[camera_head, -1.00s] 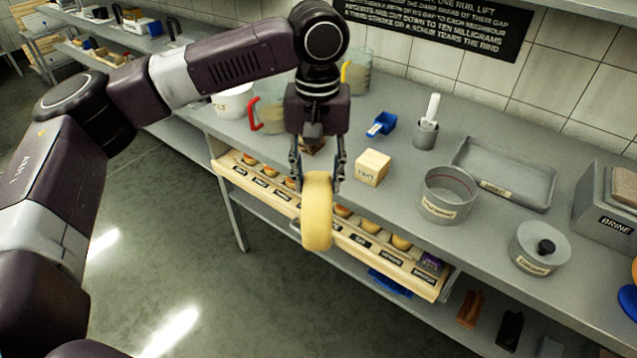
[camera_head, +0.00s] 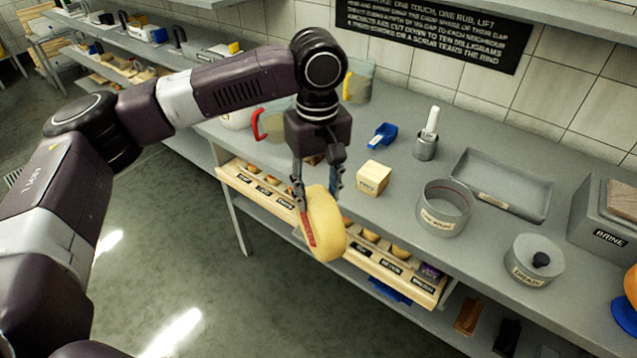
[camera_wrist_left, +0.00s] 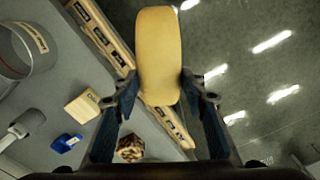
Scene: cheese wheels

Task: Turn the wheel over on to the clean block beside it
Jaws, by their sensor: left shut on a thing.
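The cheese wheel (camera_head: 327,225) is pale yellow, with a red strip on its left face. My left gripper (camera_head: 319,188) is shut on it from above and holds it on edge, tilted, in the air before the bench. In the left wrist view, the wheel (camera_wrist_left: 159,55) stands between the fingers, edge towards the camera. A pale block (camera_head: 373,178) with a small label sits on the bench right of the gripper; it also shows in the left wrist view (camera_wrist_left: 82,108). A brown speckled block (camera_wrist_left: 130,148) is mostly hidden behind the gripper in the head view. My right gripper is not in view.
A long rack of small labelled cheeses (camera_head: 395,272) runs along the bench front, below and behind the wheel. A blue scoop (camera_head: 383,134) lies behind the pale block.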

